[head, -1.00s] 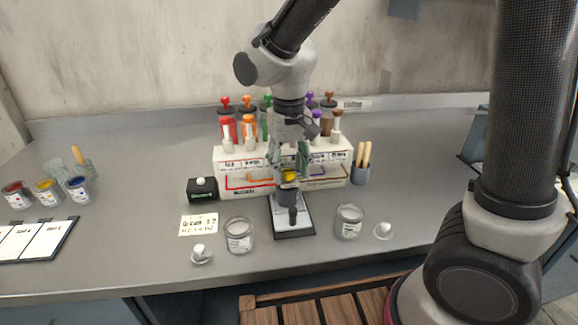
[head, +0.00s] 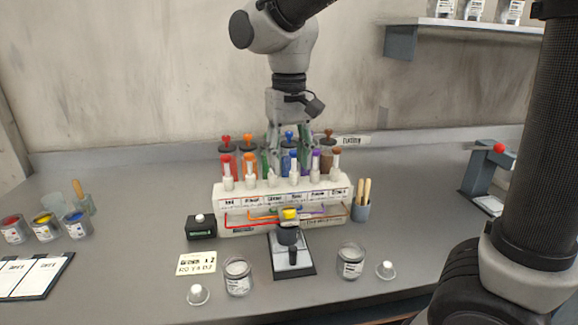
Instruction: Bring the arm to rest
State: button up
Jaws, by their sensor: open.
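My arm comes down from the top of the head view.
Glass jars (head: 237,278) (head: 350,262) stand either side of the plate, with white knobbed lids (head: 198,294) (head: 386,270) nearby. Paint pots (head: 46,226) and a clipboard (head: 30,275) are at left. A brush cup (head: 361,209) is right of the rack. A wall shelf (head: 470,27) is upper right.

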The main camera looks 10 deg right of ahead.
jog(key=s+d+t, duration=0.1)
jog(key=s+d, duration=0.3)
jog(key=d, duration=0.5)
jog(key=s+d+m+t, duration=0.1)
jog(key=s+d+t, duration=0.1)
jog(key=s+d, duration=0.3)
jog(key=s+d+r+m+t, duration=0.1)
jog(key=s+d, duration=0.3)
jog(key=d, duration=0.8)
jog(key=shift+s+d, duration=0.35)
jog(key=shift+d, duration=0.05)
